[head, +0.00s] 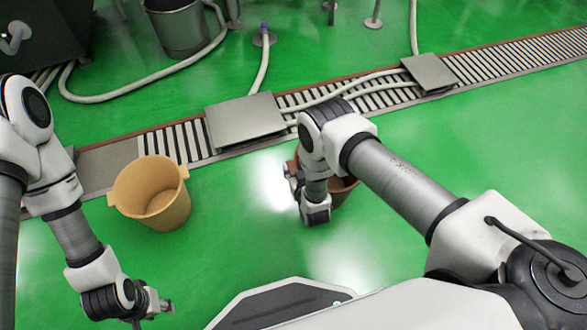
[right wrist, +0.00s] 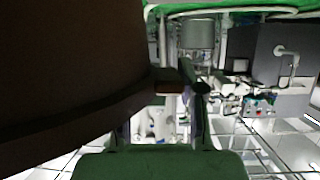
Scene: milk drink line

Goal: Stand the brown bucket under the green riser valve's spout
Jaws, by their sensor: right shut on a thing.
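The brown bucket (head: 343,190) is at the centre of the head view, mostly hidden behind my right wrist and forearm. In the right wrist view its dark brown wall (right wrist: 70,70) fills the upper left, very close to the camera. My right gripper (head: 295,180) is shut on the bucket at its side; the exact grip point is dark and partly hidden. Whether the bucket touches the floor cannot be told. My left gripper (head: 163,304) is low at the left, away from the bucket, and seems empty; its jaw opening is unclear. I cannot make out a green riser valve or its spout.
A tan bucket (head: 152,205) stands on the green floor at left. A grated drain channel (head: 190,141) with metal plates (head: 244,121) (head: 429,73) crosses behind. Pale hoses and a metal vessel (head: 180,28) are at the back. Floor at right (head: 500,140) is clear.

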